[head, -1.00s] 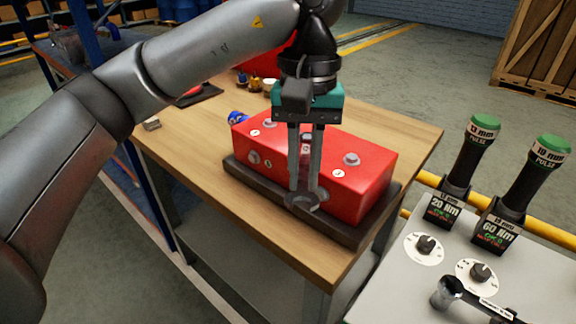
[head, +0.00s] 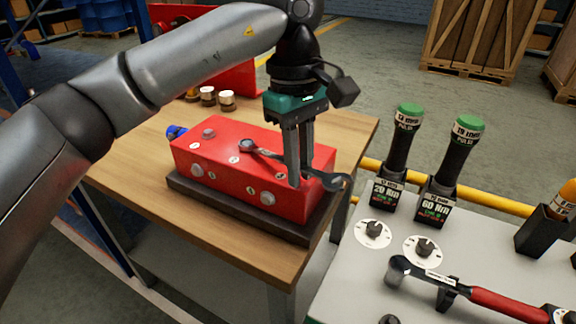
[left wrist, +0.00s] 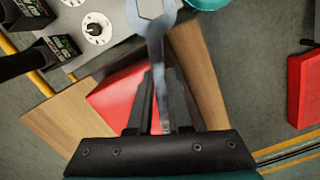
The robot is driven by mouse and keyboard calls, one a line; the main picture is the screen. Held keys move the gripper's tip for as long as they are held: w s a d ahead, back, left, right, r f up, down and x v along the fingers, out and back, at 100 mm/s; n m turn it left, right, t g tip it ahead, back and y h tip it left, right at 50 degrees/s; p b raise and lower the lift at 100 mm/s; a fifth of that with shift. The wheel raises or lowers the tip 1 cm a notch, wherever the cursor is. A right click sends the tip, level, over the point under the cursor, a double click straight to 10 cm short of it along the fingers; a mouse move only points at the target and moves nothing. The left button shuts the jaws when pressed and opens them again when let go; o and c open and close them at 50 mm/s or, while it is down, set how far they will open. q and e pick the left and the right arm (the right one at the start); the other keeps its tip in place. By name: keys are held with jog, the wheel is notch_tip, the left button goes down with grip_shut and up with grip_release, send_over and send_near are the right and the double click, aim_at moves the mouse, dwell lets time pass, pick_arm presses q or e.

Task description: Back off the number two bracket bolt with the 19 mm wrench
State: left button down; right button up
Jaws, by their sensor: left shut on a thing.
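A grey combination wrench (head: 270,154) lies across the top of the red block (head: 225,178). Its ring end is at the middle top bolt, which it hides; I cannot tell how fully it is seated. Its open jaw sticks out past the block's right side. My left gripper (head: 297,180) points down and is shut on the wrench shank near that jaw. The left wrist view shows the jaw large, beyond my left fingertips (left wrist: 160,85). The label (head: 234,160) beside the middle bolt is too small to read surely. My right gripper is out of view.
The block sits on a dark base (head: 240,215) on a wooden table (head: 150,205). At right, a grey bench (head: 345,275) carries two green-capped pulse tools (head: 400,145), dials and a red-handled torque wrench (head: 510,305). Small cups (head: 227,100) stand behind the block.

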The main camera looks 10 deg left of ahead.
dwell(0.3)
pick_arm(q)
jog(key=shift+r+p, duration=1.75)
jog(key=shift+r, duration=0.7)
jog(key=shift+a, duration=0.1)
